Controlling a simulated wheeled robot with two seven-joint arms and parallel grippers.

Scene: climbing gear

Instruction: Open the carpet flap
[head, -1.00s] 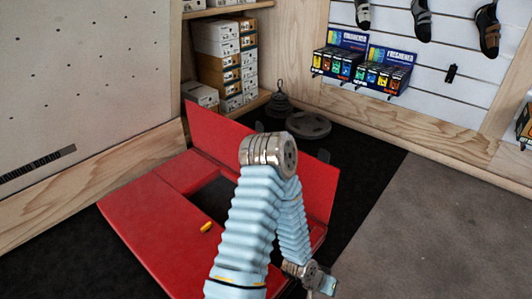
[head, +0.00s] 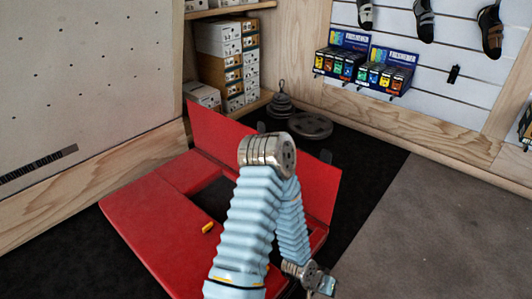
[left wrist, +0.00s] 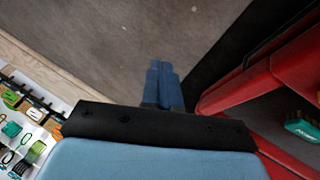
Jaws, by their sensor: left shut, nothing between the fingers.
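A red pad (head: 150,225) lies on the floor with a dark opening (head: 210,192) in it. A red panel (head: 222,130), seemingly the flap, stands raised along the pad's far side. My sleeved left arm crosses in front of the pad and hides part of the opening and panel. My left gripper (head: 324,286) is at the pad's right side, low in the head view. In the left wrist view its blue fingers (left wrist: 164,82) are shut and empty, apart from the red edge (left wrist: 245,90) on the right. My right gripper is not in view.
Weight plates (head: 310,125) and a stacked weight (head: 280,106) sit behind the panel. Shelved boxes (head: 238,60) and a slatted display wall (head: 430,70) stand behind. Grey floor (head: 440,220) at the right is clear.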

